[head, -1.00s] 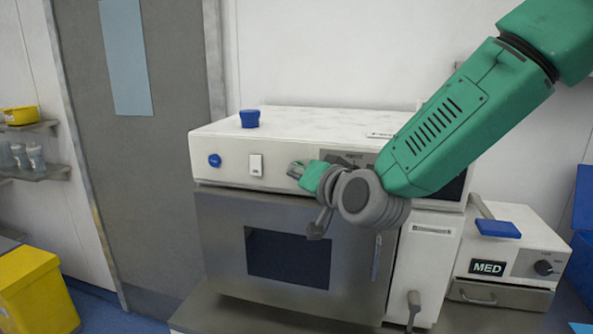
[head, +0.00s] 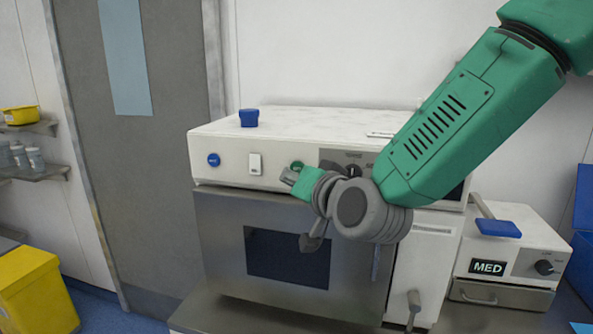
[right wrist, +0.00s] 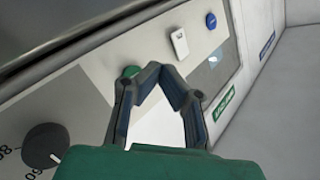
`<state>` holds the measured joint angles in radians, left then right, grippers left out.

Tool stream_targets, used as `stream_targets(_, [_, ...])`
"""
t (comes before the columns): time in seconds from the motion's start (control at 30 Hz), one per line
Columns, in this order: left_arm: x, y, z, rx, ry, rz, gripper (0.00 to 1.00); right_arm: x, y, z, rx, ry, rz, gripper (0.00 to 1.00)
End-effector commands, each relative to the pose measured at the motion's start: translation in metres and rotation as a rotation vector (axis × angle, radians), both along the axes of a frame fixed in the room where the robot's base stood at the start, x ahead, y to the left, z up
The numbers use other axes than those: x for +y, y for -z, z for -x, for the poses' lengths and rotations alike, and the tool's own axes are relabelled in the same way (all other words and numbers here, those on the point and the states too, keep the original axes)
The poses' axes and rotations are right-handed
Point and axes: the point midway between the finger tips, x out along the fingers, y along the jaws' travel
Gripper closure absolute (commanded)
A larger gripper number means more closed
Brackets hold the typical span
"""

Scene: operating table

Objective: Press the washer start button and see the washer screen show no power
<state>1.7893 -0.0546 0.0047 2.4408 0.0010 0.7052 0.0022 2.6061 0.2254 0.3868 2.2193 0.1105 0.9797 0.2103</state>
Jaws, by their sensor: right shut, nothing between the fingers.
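The white washer (head: 225,150) stands on a counter, with a dark-windowed steel door (head: 218,235). Its front strip has a blue button (head: 214,160), a white switch (head: 255,164) and a green button (head: 297,165). I cannot tell which is the start button by its label. My right gripper (head: 288,177) is shut and empty, just below the green button in the head view. In the right wrist view the closed fingertips (right wrist: 166,70) are beside the green button (right wrist: 129,72); contact cannot be told. My arm covers most of the right panel, so no screen text is readable. My left gripper is out of view.
A black dial (right wrist: 45,146) sits on the panel near the gripper. A blue cap (head: 249,118) stands on the washer top. A smaller box marked MED (head: 520,240) is at the right. A yellow bin (head: 40,290) is at the lower left.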

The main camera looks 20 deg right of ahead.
Motion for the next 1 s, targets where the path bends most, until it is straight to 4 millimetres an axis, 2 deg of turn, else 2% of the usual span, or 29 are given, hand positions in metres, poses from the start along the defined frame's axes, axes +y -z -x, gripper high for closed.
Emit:
stream_targets(0.33, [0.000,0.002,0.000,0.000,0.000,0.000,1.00,0.016,0.000,0.023,0.001,-0.001,0.001,1.00])
stream_targets(1.0, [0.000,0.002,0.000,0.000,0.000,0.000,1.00,0.016,0.000,0.024,0.000,0.000,0.000,1.00])
